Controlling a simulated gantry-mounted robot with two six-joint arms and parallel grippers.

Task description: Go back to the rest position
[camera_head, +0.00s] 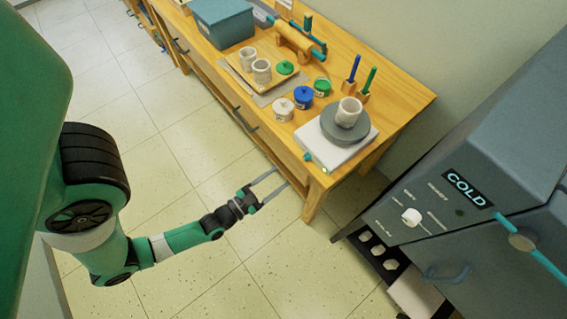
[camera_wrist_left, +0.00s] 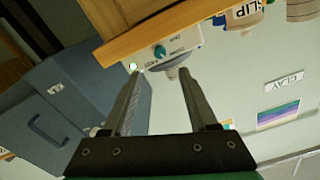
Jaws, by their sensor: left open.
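My left arm comes in from the left in the head view, green and black. Its gripper (camera_head: 281,176) is open and empty, in front of the wooden worktable's (camera_head: 404,117) near edge. In the left wrist view the two grey fingers (camera_wrist_left: 159,73) stand apart with nothing between them. The wooden edge of the table (camera_wrist_left: 165,30) shows beyond them, tilted in the picture. My right gripper is not in view.
A grey kiln (camera_head: 455,225) marked COLD stands right of the table. The table holds a pottery wheel (camera_head: 345,128) with a white cup (camera_head: 348,111), paint jars (camera_head: 303,97), a blue-grey bin (camera_head: 222,22) and a tray with cups. The tiled floor (camera_head: 200,270) around the arm is clear.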

